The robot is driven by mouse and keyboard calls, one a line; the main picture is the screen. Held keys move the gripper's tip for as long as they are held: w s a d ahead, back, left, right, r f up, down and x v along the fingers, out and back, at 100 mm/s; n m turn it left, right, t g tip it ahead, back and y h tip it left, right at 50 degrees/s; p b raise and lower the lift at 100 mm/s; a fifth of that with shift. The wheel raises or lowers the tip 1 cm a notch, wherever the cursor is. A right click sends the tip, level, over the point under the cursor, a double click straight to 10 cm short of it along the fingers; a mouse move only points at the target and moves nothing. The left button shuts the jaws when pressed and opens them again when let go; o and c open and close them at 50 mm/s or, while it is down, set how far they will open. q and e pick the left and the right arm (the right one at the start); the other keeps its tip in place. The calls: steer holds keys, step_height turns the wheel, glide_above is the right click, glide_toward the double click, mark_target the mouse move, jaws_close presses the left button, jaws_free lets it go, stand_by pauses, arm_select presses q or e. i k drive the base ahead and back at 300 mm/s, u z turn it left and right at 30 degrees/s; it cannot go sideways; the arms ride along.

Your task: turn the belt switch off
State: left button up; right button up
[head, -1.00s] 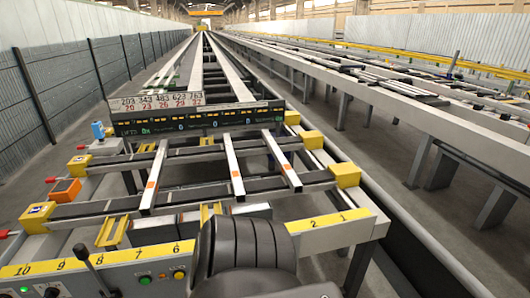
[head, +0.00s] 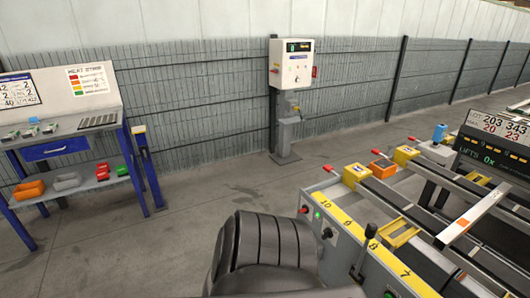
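A white control box (head: 291,63) stands on a grey post by the fence, with a small dark display, a knob and a red part on its side. The front panel (head: 345,255) of the runout table carries a green button (head: 317,215), a black rotary knob (head: 327,233) and a black lever (head: 364,250). A red button (head: 303,210) sticks out at its left end. I cannot tell which control is the belt switch, nor its position. Neither of my grippers is in view; only a dark ribbed part of my own body shows at the bottom.
A blue-legged workbench (head: 70,140) with trays and coloured bins stands at the left. A mesh fence (head: 200,90) runs along the back. The runout table with its beams (head: 455,225) fills the right. Grey floor (head: 190,195) is clear between bench and table.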

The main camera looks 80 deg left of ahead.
mark_target(305, 210)
steer(key=u, duration=2.05)
